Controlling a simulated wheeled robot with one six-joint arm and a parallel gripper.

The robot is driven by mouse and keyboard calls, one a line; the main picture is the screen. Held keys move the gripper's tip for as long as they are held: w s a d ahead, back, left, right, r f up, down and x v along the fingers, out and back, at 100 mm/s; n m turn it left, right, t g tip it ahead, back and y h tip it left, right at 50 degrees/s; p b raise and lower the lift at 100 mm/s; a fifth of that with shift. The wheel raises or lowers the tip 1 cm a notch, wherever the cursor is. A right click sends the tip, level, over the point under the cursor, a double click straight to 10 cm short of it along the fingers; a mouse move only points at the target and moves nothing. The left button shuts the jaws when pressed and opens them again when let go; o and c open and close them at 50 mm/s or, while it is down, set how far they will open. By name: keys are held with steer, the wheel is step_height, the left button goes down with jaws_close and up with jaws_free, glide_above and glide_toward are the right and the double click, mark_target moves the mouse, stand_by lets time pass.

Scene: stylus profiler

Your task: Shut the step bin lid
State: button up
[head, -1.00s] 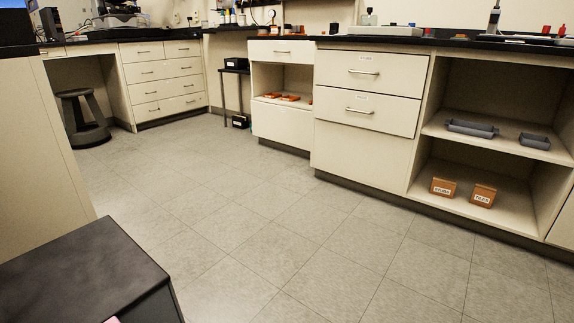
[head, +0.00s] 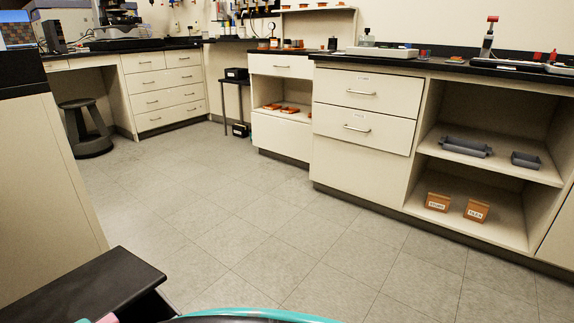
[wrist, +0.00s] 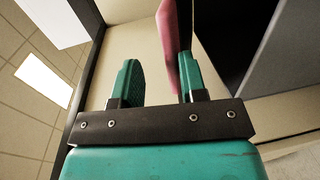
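No step bin can be made out for certain. A flat black slab (head: 75,290) juts in at the lower left of the head view; I cannot tell whether it is the bin's lid. A small pink piece (head: 108,318) shows at the bottom edge beside it. In the wrist view, my gripper (wrist: 158,80) has its two teal fingers apart. A pink strip (wrist: 167,40) stands between them, close to the right finger; whether they touch is unclear. A dark grey panel (wrist: 265,75) fills the right of the wrist view.
A cream cabinet side (head: 45,190) stands at the left. Drawers (head: 360,110) and an open shelf unit (head: 480,205) line the right. A dark stool (head: 88,130) stands at the back left. The tiled floor (head: 260,210) between is clear.

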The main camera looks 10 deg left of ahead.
step_height(320, 180, up, 8)
steer(key=p, duration=0.5)
steer(key=shift+r, duration=0.1)
